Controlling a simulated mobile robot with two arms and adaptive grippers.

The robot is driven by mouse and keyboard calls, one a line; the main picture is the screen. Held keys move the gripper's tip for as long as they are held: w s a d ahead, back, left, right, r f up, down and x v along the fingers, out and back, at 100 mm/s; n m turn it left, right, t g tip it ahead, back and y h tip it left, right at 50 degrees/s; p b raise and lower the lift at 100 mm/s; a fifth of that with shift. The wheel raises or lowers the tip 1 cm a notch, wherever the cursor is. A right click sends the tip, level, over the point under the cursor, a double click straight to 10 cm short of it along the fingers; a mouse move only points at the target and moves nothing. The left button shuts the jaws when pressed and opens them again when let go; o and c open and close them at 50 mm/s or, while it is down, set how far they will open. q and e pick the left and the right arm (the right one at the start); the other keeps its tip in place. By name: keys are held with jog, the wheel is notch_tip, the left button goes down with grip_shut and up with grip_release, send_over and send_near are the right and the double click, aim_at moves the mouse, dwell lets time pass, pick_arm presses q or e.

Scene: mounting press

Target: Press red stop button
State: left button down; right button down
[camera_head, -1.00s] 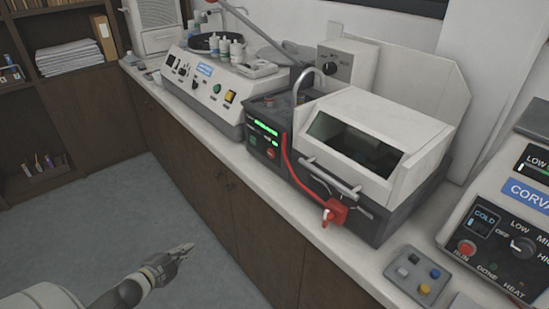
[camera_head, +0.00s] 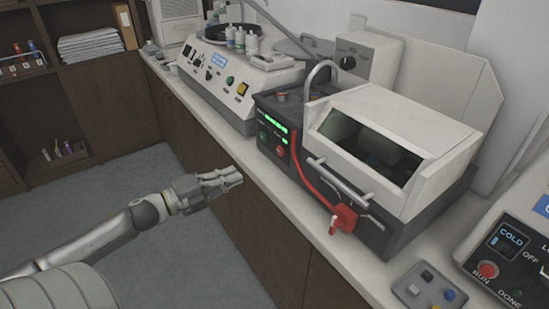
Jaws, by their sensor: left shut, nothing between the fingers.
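A red button (camera_head: 281,151) sits low on the dark front panel of the middle machine (camera_head: 400,135), close to a dark green button (camera_head: 262,136) and lit green displays. Its label is too small to read. Another red button (camera_head: 488,269) shows on the panel of the machine at the lower right. My left gripper (camera_head: 238,177) is shut and empty. In the picture it is left of and below the middle machine's red button, apart from it, in front of the cabinet side of the counter. My right gripper is out of view.
A red lever or hose (camera_head: 317,185) runs down the middle machine's front to a red fitting (camera_head: 344,218) by the counter edge. A grey button box (camera_head: 428,287) lies on the counter. A polishing machine (camera_head: 238,80) stands farther back. The floor at left is clear.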

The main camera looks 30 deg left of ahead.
pick_arm(q)
send_near(282, 154)
jog(key=x, duration=0.5)
jog(key=shift+w+d+r+p, duration=0.1)
jog(key=shift+w+p, duration=0.05)
jog(key=shift+p, duration=0.25)
jog(key=shift+x, duration=0.95)
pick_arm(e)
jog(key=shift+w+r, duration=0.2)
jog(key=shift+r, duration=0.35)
